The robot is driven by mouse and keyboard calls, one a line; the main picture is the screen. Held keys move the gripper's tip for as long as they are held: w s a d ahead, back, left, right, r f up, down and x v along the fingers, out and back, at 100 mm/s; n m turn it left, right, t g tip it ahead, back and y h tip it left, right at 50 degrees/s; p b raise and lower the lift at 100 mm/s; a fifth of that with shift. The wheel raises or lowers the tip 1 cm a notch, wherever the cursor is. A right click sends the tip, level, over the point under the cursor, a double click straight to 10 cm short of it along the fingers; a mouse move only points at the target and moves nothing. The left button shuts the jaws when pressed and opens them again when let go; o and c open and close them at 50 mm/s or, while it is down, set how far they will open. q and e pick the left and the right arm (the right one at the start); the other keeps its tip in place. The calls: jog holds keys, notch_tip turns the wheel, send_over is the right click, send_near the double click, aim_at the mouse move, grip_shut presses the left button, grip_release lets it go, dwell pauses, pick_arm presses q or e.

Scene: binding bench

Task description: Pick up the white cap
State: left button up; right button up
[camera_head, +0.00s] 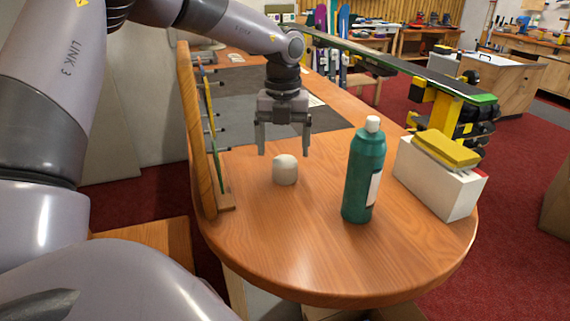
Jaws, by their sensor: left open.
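A small white rounded cap (285,170) stands on the wooden table, left of the middle of its near half. My left gripper (284,152) points down, open and empty, with its two fingers apart. Its fingertips appear just above and behind the cap in the picture, not touching it as far as I can see. A green bottle (361,180) stands upright to the right of the cap, with a small white top of its own (373,123). My right gripper is not in view.
A white box (436,183) with a yellow block (446,149) on top stands at the right edge. A wooden upright rack with rods (198,130) stands along the left side. The table (310,240) is clear in front of the cap. A ski bench (395,66) stands behind.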

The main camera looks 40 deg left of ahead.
aim_at(285, 159)
pick_arm(q)
jog(key=f, duration=0.3)
jog(key=f+p, duration=0.1)
jog(key=f, duration=0.1)
jog(key=shift+d, duration=0.25)
jog(key=c, duration=1.1)
jog(key=shift+r, duration=0.1)
